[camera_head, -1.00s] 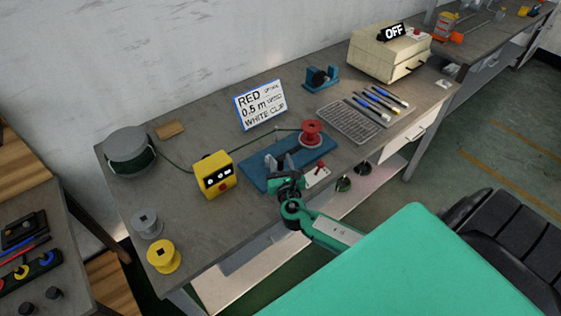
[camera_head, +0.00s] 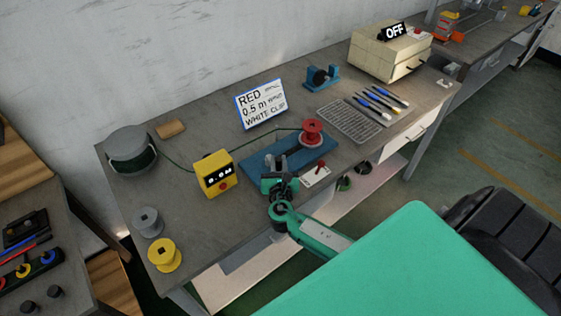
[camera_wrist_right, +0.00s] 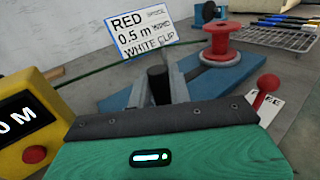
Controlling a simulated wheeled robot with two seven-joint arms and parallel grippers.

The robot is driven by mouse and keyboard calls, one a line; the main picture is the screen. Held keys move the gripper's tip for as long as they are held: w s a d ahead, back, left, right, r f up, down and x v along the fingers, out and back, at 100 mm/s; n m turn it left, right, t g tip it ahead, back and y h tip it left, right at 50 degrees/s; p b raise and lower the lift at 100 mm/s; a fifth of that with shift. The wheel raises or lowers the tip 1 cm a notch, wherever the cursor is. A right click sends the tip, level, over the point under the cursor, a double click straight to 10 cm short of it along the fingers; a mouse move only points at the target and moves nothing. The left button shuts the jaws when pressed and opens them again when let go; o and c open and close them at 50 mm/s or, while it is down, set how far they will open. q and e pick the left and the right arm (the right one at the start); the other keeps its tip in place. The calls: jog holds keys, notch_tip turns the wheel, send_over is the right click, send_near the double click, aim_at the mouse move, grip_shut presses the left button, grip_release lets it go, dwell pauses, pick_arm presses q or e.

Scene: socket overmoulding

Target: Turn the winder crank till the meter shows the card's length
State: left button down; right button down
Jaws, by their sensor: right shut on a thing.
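My right gripper (camera_head: 280,165) is shut on the black crank handle (camera_wrist_right: 157,84) of the blue winder (camera_head: 254,170), at its near end. A red spool (camera_head: 312,132) stands on the winder's far end. The yellow meter (camera_head: 214,174) stands left of the winder. Its digits are too small to read in the head view; the right wrist view cuts them off, leaving "0 M" (camera_wrist_right: 18,118). The white card (camera_head: 262,106) behind reads RED, 0.5 m and WHITE CLIP. A dark green cord (camera_head: 262,140) runs from the drum (camera_head: 130,148) past the meter to the spool. My left gripper is out of view.
A small white plate with a red lever (camera_head: 318,173) sits right of the winder. A grey spool (camera_head: 147,222) and a yellow spool (camera_head: 164,255) stand at the bench's left front. A wire rack (camera_head: 348,122), pens (camera_head: 375,104) and a cream machine (camera_head: 390,52) are to the right.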

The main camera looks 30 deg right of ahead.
aim_at(267, 165)
jog(key=m+g+h, duration=0.1)
jog(key=a+m+g+h, duration=0.2)
jog(key=h, duration=0.1)
jog(key=shift+w, duration=0.25)
jog(key=shift+w+a+m+g+h+b, duration=0.15)
jog(key=shift+a+m+g+h+b, duration=0.15)
jog(key=shift+m+g+h, duration=0.5)
jog(key=shift+w+a+m+g+h+b, duration=0.15)
jog(key=shift+a+m+g+h+b, duration=0.15)
jog(key=shift+m+g, duration=0.5)
jog(key=shift+w+a+m+g+h+b, duration=0.2)
jog(key=shift+m+g+h+b, duration=0.25)
jog(key=shift+g, duration=0.65)
jog(key=c, duration=1.3)
grip_release()
jog(key=shift+c, duration=0.2)
